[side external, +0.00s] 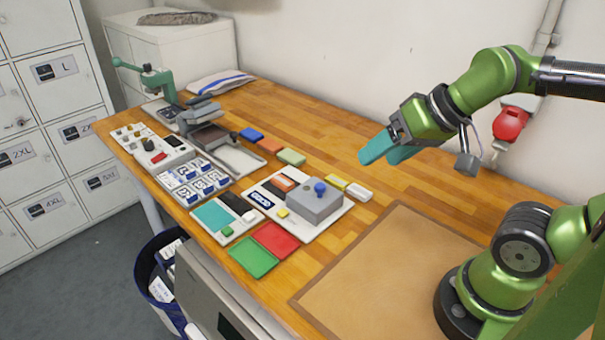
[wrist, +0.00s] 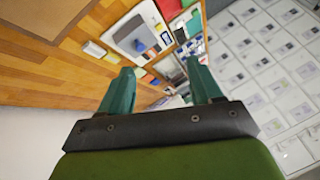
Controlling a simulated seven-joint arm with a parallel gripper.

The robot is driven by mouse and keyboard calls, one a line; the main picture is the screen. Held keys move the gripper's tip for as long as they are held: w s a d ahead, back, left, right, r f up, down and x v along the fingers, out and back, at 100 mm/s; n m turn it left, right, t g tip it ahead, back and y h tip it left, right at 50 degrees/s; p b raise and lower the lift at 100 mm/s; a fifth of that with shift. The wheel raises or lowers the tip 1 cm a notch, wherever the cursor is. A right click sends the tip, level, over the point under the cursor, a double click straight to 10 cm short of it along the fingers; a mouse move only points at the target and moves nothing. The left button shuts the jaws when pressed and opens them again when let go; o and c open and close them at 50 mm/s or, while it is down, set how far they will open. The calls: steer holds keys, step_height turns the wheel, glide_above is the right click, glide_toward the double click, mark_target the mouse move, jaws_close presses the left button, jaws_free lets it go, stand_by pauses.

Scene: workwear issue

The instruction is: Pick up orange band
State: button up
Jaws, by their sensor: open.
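A flat orange-red piece (side external: 270,145) lies on the wooden table between a blue piece (side external: 251,134) and a pale green piece (side external: 291,157); it looks like the orange band. A smaller orange piece (side external: 284,183) sits on the white board behind the grey block. My gripper (side external: 378,157) is open and empty, raised above the table to the right of these pieces. In the wrist view its two teal fingers (wrist: 160,67) are spread apart with nothing between them. The small pieces are hard to tell apart there.
A white board (side external: 325,224) carries a grey block with a blue knob (side external: 320,188). Yellow (side external: 335,182) and white (side external: 358,191) pieces lie beside it. Green (side external: 253,257) and red (side external: 277,240) panels lie in front. A green-handled press (side external: 160,83) stands far left. The back right table is clear.

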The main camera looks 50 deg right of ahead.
steer(key=n+g+h, duration=0.2)
steer(key=n+g, duration=0.2)
steer(key=g, duration=0.3)
glide_above(283, 181)
steer(key=f, duration=1.6)
steer(key=shift+w+a+f, duration=0.2)
steer(key=shift+f, duration=0.15)
steer(key=shift+s+d+f, duration=0.1)
steer(key=shift+s+f, duration=0.05)
steer(key=shift+f, duration=1.5)
steer(key=shift+s+d+f, duration=0.1)
steer(key=shift+f, duration=1.5)
jaws_close()
